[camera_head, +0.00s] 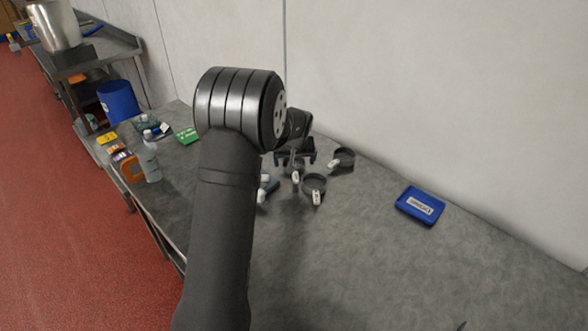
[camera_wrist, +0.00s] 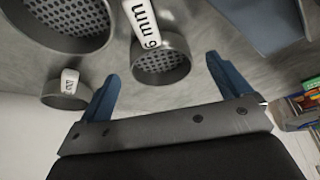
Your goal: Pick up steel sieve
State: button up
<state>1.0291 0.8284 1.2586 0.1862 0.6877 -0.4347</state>
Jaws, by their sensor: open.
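Several round grey steel sieves with white tags lie on the grey table. In the wrist view, a sieve (camera_wrist: 161,62) with a tag ending in "mm" shows between my two blue fingertips. My gripper (camera_wrist: 163,68) is open and empty; I cannot tell how far it stands from this sieve. A larger sieve (camera_wrist: 68,22) with a perforated bottom is at the upper left, and another tagged sieve (camera_wrist: 66,94) is at the left. In the head view, my gripper (camera_head: 296,158) is above the group, near one sieve (camera_head: 314,182) and another by the wall (camera_head: 343,156).
A blue labelled tray (camera_head: 420,205) lies to the right, with bare table around it. A bottle (camera_head: 151,160), a green item (camera_head: 186,135) and small boxes stand at the left end. The wall (camera_head: 430,90) runs close behind the sieves. My arm hides part of the table.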

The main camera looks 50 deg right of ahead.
jog(key=shift+x, duration=1.25)
jog(key=shift+c, duration=0.4)
jog(key=c, duration=1.1)
jog(key=shift+r, duration=0.1)
